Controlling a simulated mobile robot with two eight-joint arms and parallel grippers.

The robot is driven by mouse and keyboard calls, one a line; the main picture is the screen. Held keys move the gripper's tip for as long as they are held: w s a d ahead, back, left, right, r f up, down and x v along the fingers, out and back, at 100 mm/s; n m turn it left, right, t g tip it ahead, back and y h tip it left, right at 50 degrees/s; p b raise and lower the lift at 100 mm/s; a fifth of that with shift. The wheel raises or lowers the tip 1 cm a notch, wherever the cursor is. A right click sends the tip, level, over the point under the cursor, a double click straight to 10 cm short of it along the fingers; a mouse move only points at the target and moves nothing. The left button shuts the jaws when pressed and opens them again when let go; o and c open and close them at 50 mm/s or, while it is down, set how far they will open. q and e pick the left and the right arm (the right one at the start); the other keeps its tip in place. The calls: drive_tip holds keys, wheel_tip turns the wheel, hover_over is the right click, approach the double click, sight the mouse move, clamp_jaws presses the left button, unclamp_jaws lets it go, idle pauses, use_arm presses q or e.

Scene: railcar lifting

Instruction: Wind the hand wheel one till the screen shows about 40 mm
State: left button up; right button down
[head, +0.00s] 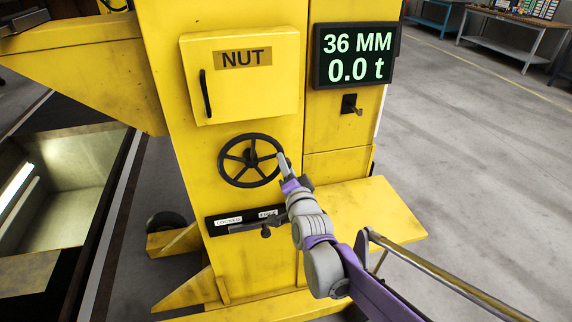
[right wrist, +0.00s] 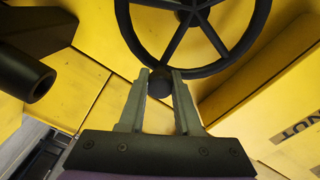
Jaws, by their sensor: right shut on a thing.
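The hand wheel (head: 229,158) is a black spoked wheel on the front of the yellow lifting jack, below the box marked NUT. It also shows at the top of the right wrist view (right wrist: 262,22). My right gripper (head: 283,160) is at the wheel's right rim. In the right wrist view its two fingers (right wrist: 160,85) are shut around the dark round handle knob (right wrist: 160,84) at the rim. The screen (head: 357,55) at the upper right of the jack reads 36 MM and 0.0 t. My left gripper is not in view.
Below the wheel is a black lever (head: 266,232) with a label plate; one label reads LOCKED, the other is partly hidden by my arm. A small switch (head: 351,105) sits under the screen. A yellow shelf (head: 385,205) juts out at right. A pit (head: 62,180) lies at left.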

drive_tip(key=c, duration=0.6)
unclamp_jaws()
drive_tip(key=v, duration=1.1)
drive_tip(key=shift+w, duration=0.1)
